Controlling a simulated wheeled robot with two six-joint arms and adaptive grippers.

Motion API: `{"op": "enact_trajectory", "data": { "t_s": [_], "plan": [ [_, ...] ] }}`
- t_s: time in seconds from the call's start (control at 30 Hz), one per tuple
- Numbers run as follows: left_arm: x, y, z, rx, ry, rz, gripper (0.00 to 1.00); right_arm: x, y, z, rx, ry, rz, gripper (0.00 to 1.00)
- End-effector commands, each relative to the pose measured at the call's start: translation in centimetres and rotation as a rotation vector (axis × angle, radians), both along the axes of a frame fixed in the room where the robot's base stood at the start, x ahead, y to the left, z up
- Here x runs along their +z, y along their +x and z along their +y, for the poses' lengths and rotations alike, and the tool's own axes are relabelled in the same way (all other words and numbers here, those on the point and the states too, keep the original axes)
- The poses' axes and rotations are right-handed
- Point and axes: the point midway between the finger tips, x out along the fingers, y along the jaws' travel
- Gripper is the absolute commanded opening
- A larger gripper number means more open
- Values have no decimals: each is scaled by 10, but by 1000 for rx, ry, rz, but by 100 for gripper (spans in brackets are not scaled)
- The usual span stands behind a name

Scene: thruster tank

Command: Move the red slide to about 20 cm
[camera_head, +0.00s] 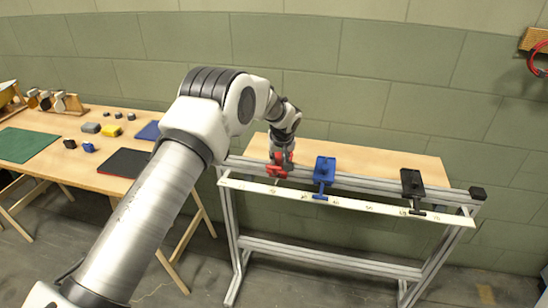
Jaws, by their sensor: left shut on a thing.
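The red slide (278,167) sits on the grey rail (380,182) near its left end. My left gripper (281,157) reaches down from above and is shut on the red slide, hiding part of it. A white scale strip (300,193) with dark markings runs along the front below the rail. Its numbers are too small to read surely, so I cannot tell the red slide's exact position. My right gripper is out of view.
A blue slide (324,172) sits on the rail right of the red one, with a small gap between. A black slide (411,184) is further right, and a black end block (478,193) caps the rail. A wooden table (50,123) with small blocks stands at left.

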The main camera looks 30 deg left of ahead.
Motion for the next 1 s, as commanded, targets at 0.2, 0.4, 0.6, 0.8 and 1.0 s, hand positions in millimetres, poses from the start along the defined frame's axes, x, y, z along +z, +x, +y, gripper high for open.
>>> {"op": "enact_trajectory", "data": {
  "t_s": [0.2, 0.4, 0.6, 0.8, 1.0],
  "plan": [
    [-1, 0, 1, 1, 0, 1, 51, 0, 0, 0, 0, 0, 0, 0],
    [0, 0, 1, 1, 0, 1, 51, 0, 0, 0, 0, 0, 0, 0],
    [17, -5, -3, 1, 0, -2, 51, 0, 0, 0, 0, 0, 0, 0],
    [63, -20, -14, 1, 0, -2, 51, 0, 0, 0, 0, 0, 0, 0],
    [100, -33, -23, 1, -1, 1, 51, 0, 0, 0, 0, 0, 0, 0]
  ]
}}
